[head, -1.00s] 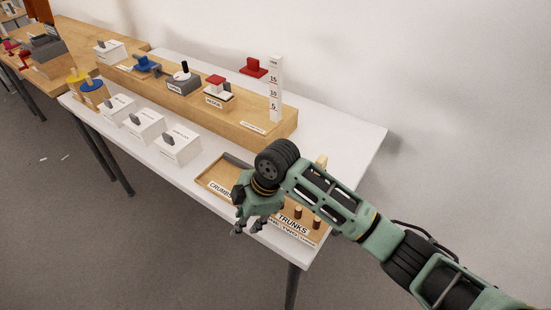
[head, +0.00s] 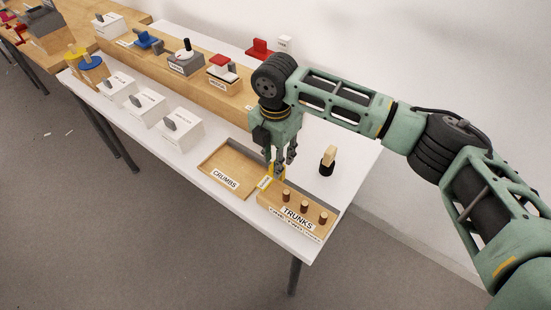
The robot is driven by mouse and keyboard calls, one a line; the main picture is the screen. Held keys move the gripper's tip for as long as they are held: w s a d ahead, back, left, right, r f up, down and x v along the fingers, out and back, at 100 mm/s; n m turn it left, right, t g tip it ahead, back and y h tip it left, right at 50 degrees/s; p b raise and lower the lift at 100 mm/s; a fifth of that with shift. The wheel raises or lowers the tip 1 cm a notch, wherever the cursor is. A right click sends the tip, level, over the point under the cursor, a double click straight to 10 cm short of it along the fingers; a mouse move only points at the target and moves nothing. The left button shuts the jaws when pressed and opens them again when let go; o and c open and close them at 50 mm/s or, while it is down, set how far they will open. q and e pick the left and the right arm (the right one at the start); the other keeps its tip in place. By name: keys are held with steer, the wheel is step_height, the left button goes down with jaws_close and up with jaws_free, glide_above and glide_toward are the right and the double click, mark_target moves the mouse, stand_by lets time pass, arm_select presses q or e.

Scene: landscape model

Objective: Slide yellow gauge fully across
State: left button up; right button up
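A small yellow piece, which looks like the gauge (head: 265,183), sits between the CRUMBS tray (head: 222,189) and the TRUNKS block (head: 271,196). It has a small label on its front, and a yellow upright part rises behind it. My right gripper (head: 281,169) points down at this upright part, with its fingers around or just beside it. The fingers hide part of the yellow, and I cannot tell whether they are closed on it. My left gripper is not in view.
Several short brown pegs stand on the TRUNKS block. A brush with a dark base (head: 327,162) stands at the right on the white table (head: 345,185). A long wooden stand (head: 210,88) with levers is behind. White switch boxes (head: 182,133) line the front left.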

steer(key=shift+f, duration=1.1)
steer(key=shift+w, duration=0.1)
jaws_close()
